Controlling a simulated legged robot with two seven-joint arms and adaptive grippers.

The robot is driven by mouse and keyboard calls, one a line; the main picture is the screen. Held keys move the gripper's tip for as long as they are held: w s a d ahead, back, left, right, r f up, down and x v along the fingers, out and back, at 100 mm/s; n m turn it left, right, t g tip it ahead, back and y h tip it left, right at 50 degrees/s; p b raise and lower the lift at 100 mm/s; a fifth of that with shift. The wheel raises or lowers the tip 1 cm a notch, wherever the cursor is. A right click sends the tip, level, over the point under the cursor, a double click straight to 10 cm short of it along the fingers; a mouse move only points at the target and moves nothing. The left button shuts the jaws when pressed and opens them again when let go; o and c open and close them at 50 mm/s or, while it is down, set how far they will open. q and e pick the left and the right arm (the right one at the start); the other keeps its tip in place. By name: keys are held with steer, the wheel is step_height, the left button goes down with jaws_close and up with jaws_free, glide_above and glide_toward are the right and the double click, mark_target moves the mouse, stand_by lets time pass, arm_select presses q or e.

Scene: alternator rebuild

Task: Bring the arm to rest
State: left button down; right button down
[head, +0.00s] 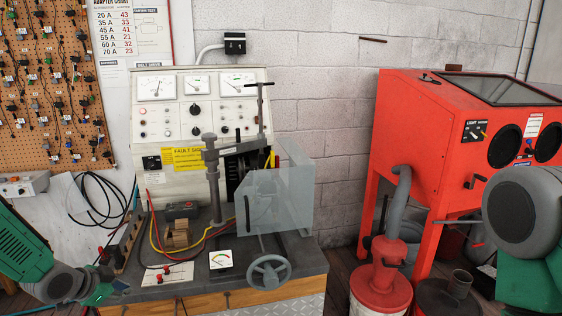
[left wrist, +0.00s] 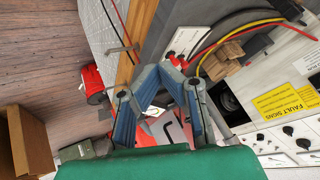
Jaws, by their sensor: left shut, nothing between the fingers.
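My left arm comes in at the lower left of the head view. Its gripper (head: 112,288) is small and partly hidden there, by the front left corner of the test bench (head: 225,292). In the left wrist view the blue fingers of the left gripper (left wrist: 160,72) lean together at their tips, shut and empty. Part of my right arm (head: 525,225) shows at the right edge of the head view; its gripper is out of view.
The bench carries a meter panel (head: 153,112), a clear guard (head: 262,212), a handwheel (head: 269,272), red and yellow cables and a wooden block (head: 176,236). A red blast cabinet (head: 425,135) and a red canister (head: 380,290) stand right. A cardboard box (left wrist: 30,140) lies on the floor.

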arm_select(q)
steer(key=s+d+f+n+g+b, duration=0.35)
steer(key=s+d+f+b, duration=0.25)
steer(key=s+d+f, duration=0.75)
steer(key=s+d+f+n+g+y+b, duration=0.1)
steer(key=s+f, duration=0.3)
steer(key=s, duration=0.7)
steer(key=s+d+f+n+g+b, duration=0.1)
steer(key=s+f+n+g+b, duration=0.2)
steer(key=s, duration=0.9)
steer(key=shift+d+f+n+y+b, duration=0.25)
steer(key=shift+f+n+y+b, duration=0.2)
steer(key=shift+f, duration=0.4)
steer(key=shift+s+a, duration=0.1)
steer(key=shift+d, duration=0.2)
steer(key=shift+a, duration=0.1)
